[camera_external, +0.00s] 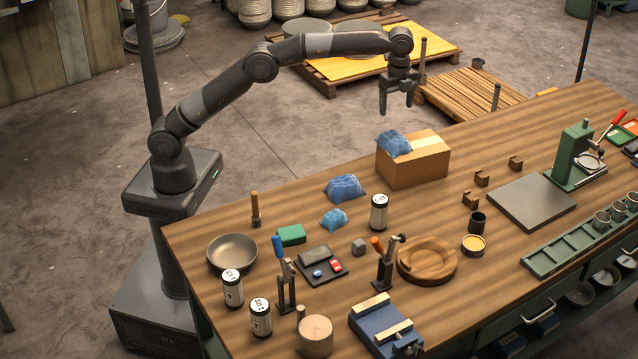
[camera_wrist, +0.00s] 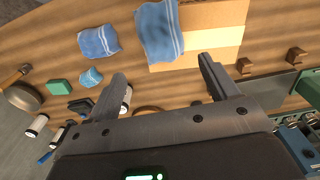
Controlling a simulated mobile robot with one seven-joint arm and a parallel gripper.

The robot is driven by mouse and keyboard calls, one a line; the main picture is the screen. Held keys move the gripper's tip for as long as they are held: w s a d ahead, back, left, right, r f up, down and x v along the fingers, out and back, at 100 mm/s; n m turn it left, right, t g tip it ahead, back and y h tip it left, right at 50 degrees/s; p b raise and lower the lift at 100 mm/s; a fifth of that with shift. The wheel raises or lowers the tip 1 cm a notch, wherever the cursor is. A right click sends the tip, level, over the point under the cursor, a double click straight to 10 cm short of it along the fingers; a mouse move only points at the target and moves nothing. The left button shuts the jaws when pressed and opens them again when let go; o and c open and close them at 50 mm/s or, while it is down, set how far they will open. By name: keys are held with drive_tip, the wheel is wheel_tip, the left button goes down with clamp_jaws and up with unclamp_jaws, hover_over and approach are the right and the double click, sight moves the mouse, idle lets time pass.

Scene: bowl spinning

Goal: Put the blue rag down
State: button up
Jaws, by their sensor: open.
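A blue rag (camera_external: 395,143) lies crumpled on the left part of the top of a cardboard box (camera_external: 418,168) and hangs over its edge. The same rag shows in the wrist view (camera_wrist: 160,32), beside the bare box top (camera_wrist: 215,28). My gripper (camera_external: 396,110) is above the box, pointing down, open and empty, apart from the rag. Its two fingers also show in the wrist view (camera_wrist: 163,82). Two more blue rags lie on the table: a larger one (camera_external: 345,188) left of the box and a smaller one (camera_external: 334,219) in front of it.
A white can (camera_external: 379,212) stands in front of the box. A metal bowl (camera_external: 232,253), green block (camera_external: 291,235) and wooden bowl (camera_external: 427,260) stand on the table (camera_external: 400,330). A green press (camera_external: 575,155) is at right.

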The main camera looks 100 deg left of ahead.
drive_tip(key=s+d+r+n+t, duration=0.1)
drive_tip(key=s+d+r, duration=0.2)
drive_tip(key=s, duration=0.4)
drive_tip(key=s+d+r+n+t, duration=0.1)
drive_tip(key=s+d+r+n, duration=0.1)
drive_tip(key=s+d+r, duration=0.35)
drive_tip(key=s+d+r+n+t, duration=0.1)
drive_tip(key=s+d+r, duration=0.1)
drive_tip(key=s, duration=0.7)
drive_tip(key=s+d+f+n+t, duration=0.1)
drive_tip(key=s+f, duration=0.5)
drive_tip(key=s, duration=0.6)
drive_tip(key=s+d+f+n+t, duration=0.1)
drive_tip(key=s+d+f+n, duration=0.2)
drive_tip(key=s+f, duration=0.4)
drive_tip(key=s+n, duration=0.1)
drive_tip(key=s, duration=0.4)
drive_tip(key=shift+s+d+t, duration=0.3)
drive_tip(key=shift+s, duration=0.1)
